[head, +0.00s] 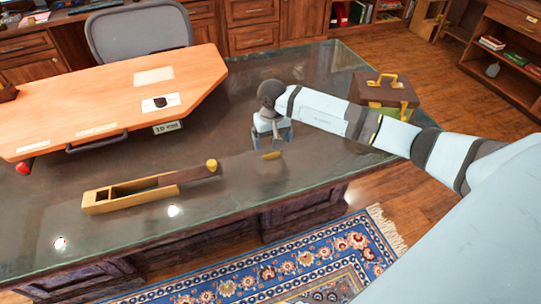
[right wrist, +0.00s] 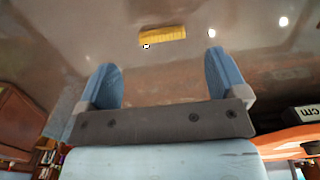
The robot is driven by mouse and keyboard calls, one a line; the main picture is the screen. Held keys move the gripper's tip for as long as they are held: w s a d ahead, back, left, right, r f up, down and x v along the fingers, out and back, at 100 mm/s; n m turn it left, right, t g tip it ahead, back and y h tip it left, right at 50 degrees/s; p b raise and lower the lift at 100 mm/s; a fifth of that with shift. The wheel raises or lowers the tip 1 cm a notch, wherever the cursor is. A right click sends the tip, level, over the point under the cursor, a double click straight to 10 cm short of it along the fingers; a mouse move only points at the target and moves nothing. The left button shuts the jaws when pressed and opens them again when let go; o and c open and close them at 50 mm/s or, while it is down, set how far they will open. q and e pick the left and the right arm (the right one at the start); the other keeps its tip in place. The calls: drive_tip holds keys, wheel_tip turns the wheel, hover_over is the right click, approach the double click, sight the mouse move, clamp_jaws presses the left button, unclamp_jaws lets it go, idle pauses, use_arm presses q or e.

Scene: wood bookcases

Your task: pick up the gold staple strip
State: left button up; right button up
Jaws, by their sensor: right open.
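The gold staple strip (head: 271,155) lies on the dark glossy desk top (head: 235,170), near its front edge. It is a small yellow bar and also shows in the right wrist view (right wrist: 162,36), beyond the fingertips. My right gripper (head: 273,143) points down just behind the strip. In the right wrist view my right gripper (right wrist: 163,62) shows two blue fingers spread wide with nothing between them. The strip lines up with the gap between the fingers but is apart from them. My left gripper is not in view.
A long wooden box (head: 130,200) with a dark lid and yellow knob lies left of the strip. An orange wooden board (head: 115,95) with labels covers the desk's left side. A brown case (head: 385,90) stands at the back right. Desk around the strip is clear.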

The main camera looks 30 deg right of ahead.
sight(271, 154)
drive_tip(key=shift+w+f, duration=0.1)
drive_tip(key=shift+f, duration=2.95)
drive_tip(key=c, duration=1)
drive_tip(key=shift+r, duration=0.15)
